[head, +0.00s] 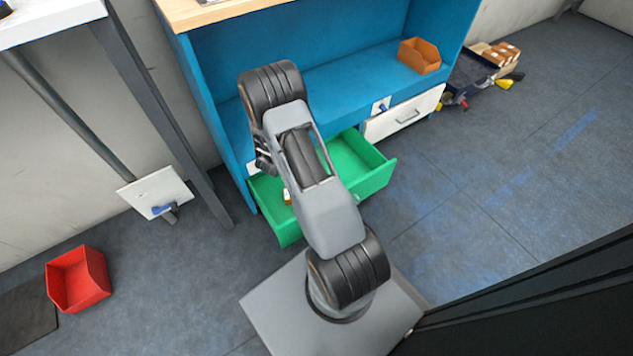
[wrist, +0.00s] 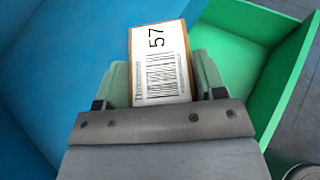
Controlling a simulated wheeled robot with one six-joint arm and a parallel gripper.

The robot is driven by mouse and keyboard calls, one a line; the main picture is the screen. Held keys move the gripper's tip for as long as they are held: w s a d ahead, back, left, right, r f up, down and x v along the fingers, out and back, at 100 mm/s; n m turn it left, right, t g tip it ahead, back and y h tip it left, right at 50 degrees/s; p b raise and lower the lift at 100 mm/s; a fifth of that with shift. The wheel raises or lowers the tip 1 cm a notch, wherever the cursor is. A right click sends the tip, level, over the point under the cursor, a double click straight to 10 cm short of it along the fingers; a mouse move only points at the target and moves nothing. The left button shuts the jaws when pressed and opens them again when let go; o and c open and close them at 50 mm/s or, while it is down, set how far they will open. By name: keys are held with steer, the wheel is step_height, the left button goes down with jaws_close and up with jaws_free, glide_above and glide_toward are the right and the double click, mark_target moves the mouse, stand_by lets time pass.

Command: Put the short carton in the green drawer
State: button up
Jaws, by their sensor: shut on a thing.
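My gripper (wrist: 161,82) is shut on the short carton (wrist: 158,62), one light green finger on each side. The carton has orange edges and a white label with a barcode and the number 57 facing the wrist camera. The green drawer (wrist: 290,75) is pulled open and lies to the right of the carton in the wrist view. In the head view the open green drawer (head: 372,184) is partly covered by my arm, and my gripper is hidden there. A small orange and white patch shows beside my arm over the drawer; I cannot tell if it is the held carton.
A blue cabinet (head: 340,95) stands around the drawer, with an orange bin (head: 419,56) on its shelf. A closed white drawer (head: 405,114) is to the right of the green one. A red bin (head: 78,280) sits on the floor at left.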

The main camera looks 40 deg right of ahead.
steer(key=s+d+f+m+g+h, duration=0.25)
steer(key=s+d+f+g, duration=0.2)
steer(key=d, duration=0.25)
steer(key=s+d+f+m+g+b, duration=0.1)
steer(key=d+f+b, duration=0.1)
steer(key=f, duration=0.4)
steer(key=s+d+f+m+g+b, duration=0.1)
steer(key=s+d+f+m+b, duration=0.1)
steer(key=f, duration=0.5)
steer(key=s+d+f+m+g+b, duration=0.1)
steer(key=s+d+f+g+b, duration=0.1)
steer(key=f, duration=0.5)
steer(key=shift+s+d+f+m+y+b, duration=0.15)
steer(key=shift+s+d+m+y+b, duration=0.1)
steer(key=shift+d+m+b, duration=0.25)
steer(key=shift+w+a+f+b, duration=0.1)
steer(key=shift+f+b, duration=0.95)
steer(key=shift+f, duration=0.85)
steer(key=shift+f, duration=0.2)
steer(key=o, duration=1.1)
